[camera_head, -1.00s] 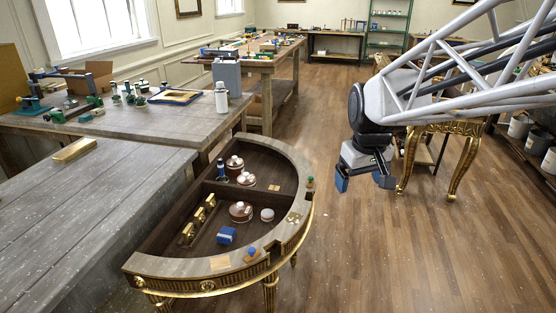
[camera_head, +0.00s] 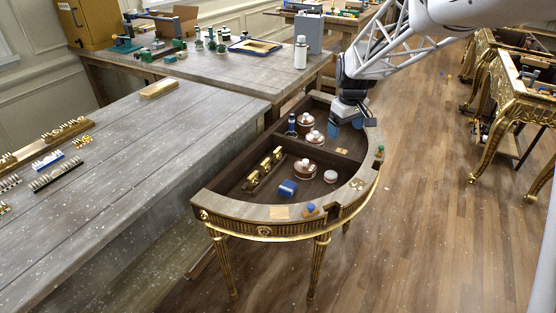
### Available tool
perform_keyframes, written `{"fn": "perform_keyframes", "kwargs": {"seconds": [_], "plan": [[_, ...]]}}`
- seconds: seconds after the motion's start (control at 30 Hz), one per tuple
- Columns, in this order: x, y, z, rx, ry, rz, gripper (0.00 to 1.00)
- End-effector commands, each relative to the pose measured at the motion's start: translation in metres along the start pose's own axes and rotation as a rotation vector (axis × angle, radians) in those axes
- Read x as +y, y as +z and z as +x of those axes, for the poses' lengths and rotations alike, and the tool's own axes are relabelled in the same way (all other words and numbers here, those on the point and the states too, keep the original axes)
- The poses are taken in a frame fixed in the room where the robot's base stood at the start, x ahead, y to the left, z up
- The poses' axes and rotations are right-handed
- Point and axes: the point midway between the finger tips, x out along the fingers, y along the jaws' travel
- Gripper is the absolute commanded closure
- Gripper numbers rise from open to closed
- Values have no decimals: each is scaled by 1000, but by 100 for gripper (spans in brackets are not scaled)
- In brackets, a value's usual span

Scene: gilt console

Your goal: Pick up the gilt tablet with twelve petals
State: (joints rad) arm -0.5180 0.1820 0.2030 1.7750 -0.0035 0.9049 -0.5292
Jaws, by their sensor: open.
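The half-round gilt console (camera_head: 233,208) has an open, divided top. A small gilt piece (camera_head: 357,185) lies on its right rim, and a flat gold square (camera_head: 342,150) lies inside the back compartment. A flat tan-gold piece (camera_head: 279,212) lies on the front rim. All are too small for me to count petals, so I cannot tell which is the twelve-petal tablet. My gripper (camera_head: 351,124) is open, its blue fingertips apart, over the console's back right end. It appears empty and above the gold square; its exact height is unclear.
Inside the console are copper-and-white lidded pots (camera_head: 305,168), a blue block (camera_head: 288,188), a gold-knobbed bar (camera_head: 264,170) and a dark blue bottle (camera_head: 291,124). A green knob (camera_head: 379,149) stands on the right rim. A grey workbench (camera_head: 150,160) adjoins on the left; open floor lies right.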

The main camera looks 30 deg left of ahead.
Motion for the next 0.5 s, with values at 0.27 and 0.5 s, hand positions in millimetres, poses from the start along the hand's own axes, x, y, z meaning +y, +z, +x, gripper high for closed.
{"fn": "perform_keyframes", "kwargs": {"seconds": [0.27, 0.5], "plan": [[-26, -78, 54, -17, -18, -143, 11], [-56, -140, 104, -30, -31, -266, 11]]}}
